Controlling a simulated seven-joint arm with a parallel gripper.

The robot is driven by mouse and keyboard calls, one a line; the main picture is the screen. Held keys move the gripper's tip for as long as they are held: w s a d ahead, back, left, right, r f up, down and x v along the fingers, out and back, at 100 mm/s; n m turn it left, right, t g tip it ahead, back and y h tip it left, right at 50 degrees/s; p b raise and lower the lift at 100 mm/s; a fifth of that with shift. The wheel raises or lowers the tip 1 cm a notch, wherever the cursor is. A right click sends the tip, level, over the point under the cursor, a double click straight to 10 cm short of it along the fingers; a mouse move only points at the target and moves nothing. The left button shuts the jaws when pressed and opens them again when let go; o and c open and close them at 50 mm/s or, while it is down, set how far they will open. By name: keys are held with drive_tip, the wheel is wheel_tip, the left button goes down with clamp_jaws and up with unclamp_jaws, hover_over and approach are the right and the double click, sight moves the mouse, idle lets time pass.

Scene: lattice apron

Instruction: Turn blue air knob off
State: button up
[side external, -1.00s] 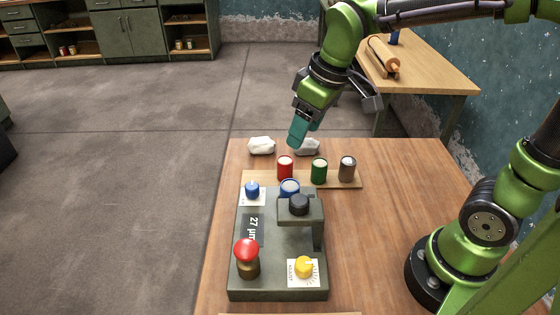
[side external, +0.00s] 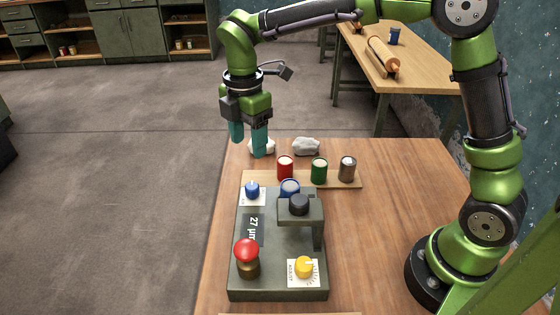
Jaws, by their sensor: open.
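The blue air knob (side external: 252,189) sits on a white label at the far left corner of a grey-green machine (side external: 275,281) on the wooden table. My gripper (side external: 248,147) points down above and beyond the blue knob, apart from it. Its two teal fingers are spread with nothing between them, and the right finger partly hides a white rock. The knob's exact angle is too small to read.
The machine carries a red mushroom button (side external: 246,250), a yellow knob (side external: 304,267) and a black cap (side external: 299,204) on a raised arm. White rocks (side external: 306,146) lie behind. The table's right side is clear.

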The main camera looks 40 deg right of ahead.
sight(252, 185)
wheel_tip(252, 185, down, 12)
drive_tip(key=shift+f, duration=0.1)
idle(0.4)
drive_tip(key=c, duration=1)
drive_tip(key=shift+c, duration=0.2)
